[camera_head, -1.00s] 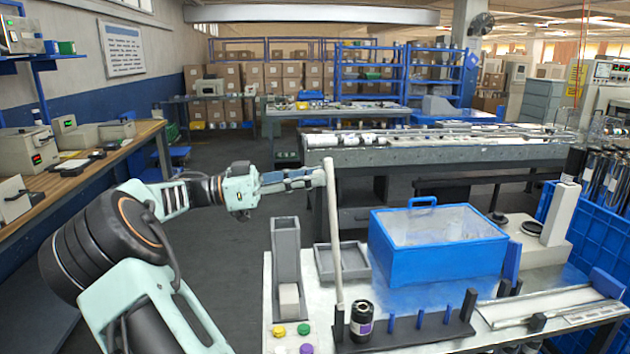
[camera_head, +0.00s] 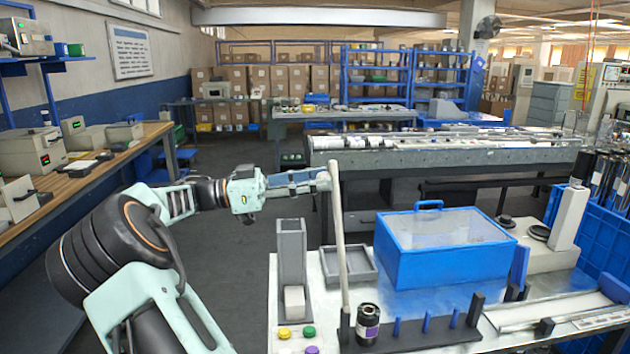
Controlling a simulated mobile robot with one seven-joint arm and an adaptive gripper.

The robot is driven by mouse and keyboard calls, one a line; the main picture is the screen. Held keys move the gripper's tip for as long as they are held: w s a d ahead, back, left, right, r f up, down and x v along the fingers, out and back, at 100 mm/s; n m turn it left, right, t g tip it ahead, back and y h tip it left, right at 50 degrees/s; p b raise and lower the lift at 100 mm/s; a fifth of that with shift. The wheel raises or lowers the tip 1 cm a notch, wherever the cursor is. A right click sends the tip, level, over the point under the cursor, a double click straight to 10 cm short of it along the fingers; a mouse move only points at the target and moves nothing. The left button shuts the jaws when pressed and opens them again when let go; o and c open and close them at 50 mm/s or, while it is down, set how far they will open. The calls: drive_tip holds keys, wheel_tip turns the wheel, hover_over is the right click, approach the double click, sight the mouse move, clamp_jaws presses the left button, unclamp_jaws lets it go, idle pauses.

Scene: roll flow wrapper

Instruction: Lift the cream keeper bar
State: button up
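The cream keeper bar (camera_head: 339,240) is a long thin bar. It stands nearly upright, its top leaning slightly left, with its foot at the left end of a black rack on the white table. My gripper (camera_head: 326,181) reaches in from the left, its fingers level and their tips at the bar's upper end. The tips touch or overlap the bar in this view. I cannot tell whether they are closed around it or only beside it.
A blue box with a clear lid (camera_head: 440,264) stands right of the bar. A grey upright holder (camera_head: 291,246) and a shallow grey tray (camera_head: 357,276) are close by. A dark roll (camera_head: 367,324) stands by the bar's foot. Coloured buttons (camera_head: 309,332) sit at the front left.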

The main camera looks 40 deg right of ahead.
drive_tip(key=v, duration=1.2)
drive_tip(key=shift+s, duration=0.1)
